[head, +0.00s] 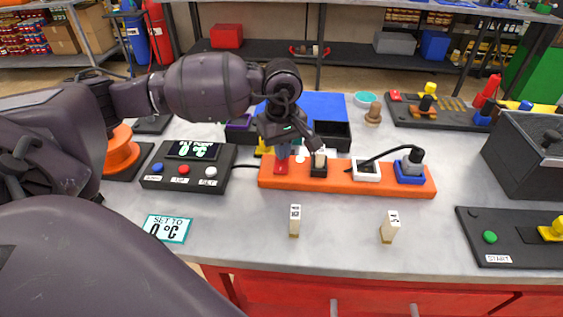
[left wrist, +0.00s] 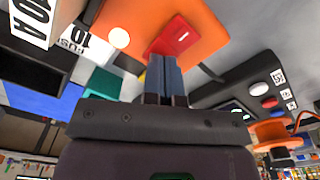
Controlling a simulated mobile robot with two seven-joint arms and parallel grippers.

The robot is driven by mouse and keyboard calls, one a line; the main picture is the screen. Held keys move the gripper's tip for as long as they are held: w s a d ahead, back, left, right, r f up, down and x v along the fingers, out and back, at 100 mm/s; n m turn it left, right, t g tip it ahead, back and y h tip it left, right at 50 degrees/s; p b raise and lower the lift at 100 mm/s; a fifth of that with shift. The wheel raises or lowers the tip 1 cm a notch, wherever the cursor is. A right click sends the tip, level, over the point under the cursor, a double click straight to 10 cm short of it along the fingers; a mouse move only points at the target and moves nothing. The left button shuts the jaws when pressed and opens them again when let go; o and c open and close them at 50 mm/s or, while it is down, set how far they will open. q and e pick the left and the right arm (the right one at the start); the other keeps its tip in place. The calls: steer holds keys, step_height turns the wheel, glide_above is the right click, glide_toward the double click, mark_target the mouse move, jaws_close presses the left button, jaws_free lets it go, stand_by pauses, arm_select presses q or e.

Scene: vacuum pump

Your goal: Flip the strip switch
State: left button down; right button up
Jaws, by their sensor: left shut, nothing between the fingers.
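The orange power strip (head: 330,188) lies across the middle of the table. Its red rocker switch (head: 281,169) is at the left end and also shows in the left wrist view (left wrist: 180,37). My left gripper (head: 283,155) is over that end, pointing down, shut and empty. In the left wrist view its closed fingertips (left wrist: 162,62) are at the edge of the red switch; I cannot tell whether they touch it. The fingers hide part of the switch in the head view. My right gripper is not in view.
A black, a white and a blue socket piece sit along the strip; a black plug (head: 411,160) stands in the blue one (head: 410,178). A control box (head: 158,180) is to the left. Two small labelled blocks (head: 295,221) (head: 389,228) stand in front. A black bin (head: 525,150) is at right.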

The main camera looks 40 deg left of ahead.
arm_select(q)
steer(key=shift+f, duration=0.35)
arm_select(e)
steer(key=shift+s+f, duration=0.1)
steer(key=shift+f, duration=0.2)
arm_select(q)
steer(key=shift+f+b, duration=0.15)
steer(key=shift+b, duration=0.15)
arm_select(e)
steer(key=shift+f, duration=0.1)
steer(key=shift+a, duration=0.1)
arm_select(q)
steer(key=shift+r+p, duration=0.3)
steer(key=shift+r, duration=0.4)
steer(key=shift+r+p, duration=0.95)
steer(key=shift+r, duration=1.9)
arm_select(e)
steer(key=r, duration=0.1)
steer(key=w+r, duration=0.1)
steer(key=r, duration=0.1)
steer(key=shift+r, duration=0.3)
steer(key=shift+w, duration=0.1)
